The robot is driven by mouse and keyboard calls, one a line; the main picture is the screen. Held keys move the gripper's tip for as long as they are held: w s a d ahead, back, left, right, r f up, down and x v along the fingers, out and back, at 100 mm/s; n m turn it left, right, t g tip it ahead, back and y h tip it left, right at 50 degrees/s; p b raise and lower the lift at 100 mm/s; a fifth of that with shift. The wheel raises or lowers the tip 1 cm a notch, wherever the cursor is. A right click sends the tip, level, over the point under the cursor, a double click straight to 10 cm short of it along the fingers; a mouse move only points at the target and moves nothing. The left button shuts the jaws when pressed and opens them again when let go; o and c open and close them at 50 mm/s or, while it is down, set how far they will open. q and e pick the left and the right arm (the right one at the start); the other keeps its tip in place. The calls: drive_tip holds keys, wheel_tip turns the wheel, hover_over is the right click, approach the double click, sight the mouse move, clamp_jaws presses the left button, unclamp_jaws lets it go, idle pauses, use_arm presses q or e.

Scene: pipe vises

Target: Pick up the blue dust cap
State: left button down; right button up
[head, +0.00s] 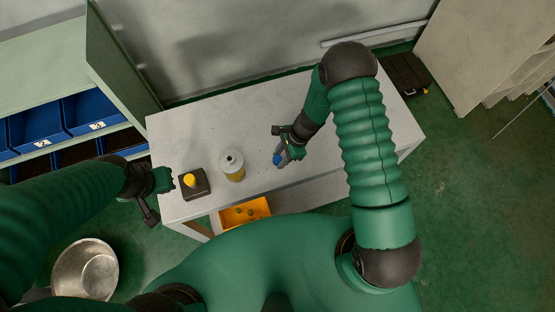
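The blue dust cap (277,159) is a small blue spot over the middle of the white table, right at the fingers of my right gripper (281,154). The gripper points down and left and partly covers the cap. I cannot tell whether its fingers are closed on the cap or only beside it, nor whether the cap touches the table. My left gripper (151,212) is at the table's left edge, away from the cap. Its fingers are too small and dark to read.
On the white table (190,133) stand a bottle with yellowish contents (232,166) and a dark block with a yellow knob (193,183). An orange bin (244,212) sits below the front edge. A metal bowl (85,269) lies lower left. The table's back left is clear.

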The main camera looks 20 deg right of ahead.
clamp_jaws()
drive_tip(key=shift+r, duration=0.15)
